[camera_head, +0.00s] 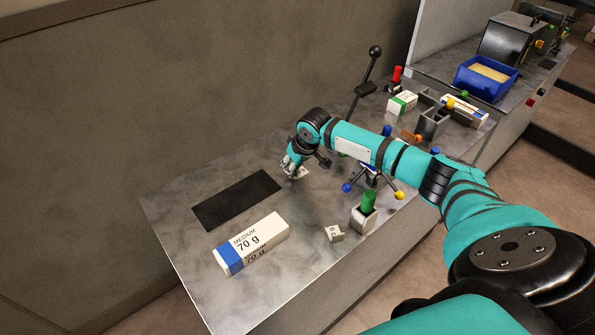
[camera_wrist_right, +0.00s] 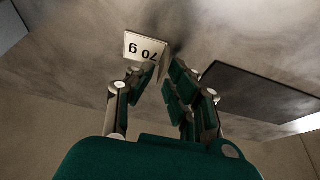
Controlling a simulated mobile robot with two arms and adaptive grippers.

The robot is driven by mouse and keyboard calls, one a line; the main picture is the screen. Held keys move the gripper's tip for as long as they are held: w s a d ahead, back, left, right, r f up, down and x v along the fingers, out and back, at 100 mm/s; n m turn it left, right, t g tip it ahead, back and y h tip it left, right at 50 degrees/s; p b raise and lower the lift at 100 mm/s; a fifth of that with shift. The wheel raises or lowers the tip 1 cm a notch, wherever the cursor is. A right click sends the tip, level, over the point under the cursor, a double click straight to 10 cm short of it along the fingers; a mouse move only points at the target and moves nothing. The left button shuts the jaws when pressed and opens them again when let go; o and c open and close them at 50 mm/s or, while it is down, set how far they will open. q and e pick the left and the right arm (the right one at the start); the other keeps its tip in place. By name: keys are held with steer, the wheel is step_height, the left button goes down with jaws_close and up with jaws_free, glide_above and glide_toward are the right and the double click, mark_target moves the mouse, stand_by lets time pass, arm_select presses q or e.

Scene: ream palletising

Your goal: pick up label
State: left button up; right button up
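A small white label marked "70 g" (camera_wrist_right: 144,49) is in the right wrist view, at the fingertips of my right gripper (camera_wrist_right: 162,80). The fingers stand apart on both sides of its near edge. In the head view my right gripper (camera_head: 294,171) points down at the grey worktop, and a bit of the white label (camera_head: 302,173) shows beside its tips. I cannot tell whether the fingers touch it. A second small white printed piece (camera_head: 334,234) lies nearer the front edge. My left gripper is out of view.
A white and blue "MEDIUM 70 g" ream (camera_head: 252,243) lies on the worktop (camera_head: 292,288) at the front left, near a black mat (camera_head: 237,200). A holder with a green handle (camera_head: 367,203) and a blue bin (camera_head: 485,78) stand to the right.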

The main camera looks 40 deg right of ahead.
steer(key=shift+w+f, duration=0.2)
steer(key=shift+f, duration=0.2)
steer(key=shift+c, duration=0.2)
jaws_close()
steer(key=shift+r, duration=0.15)
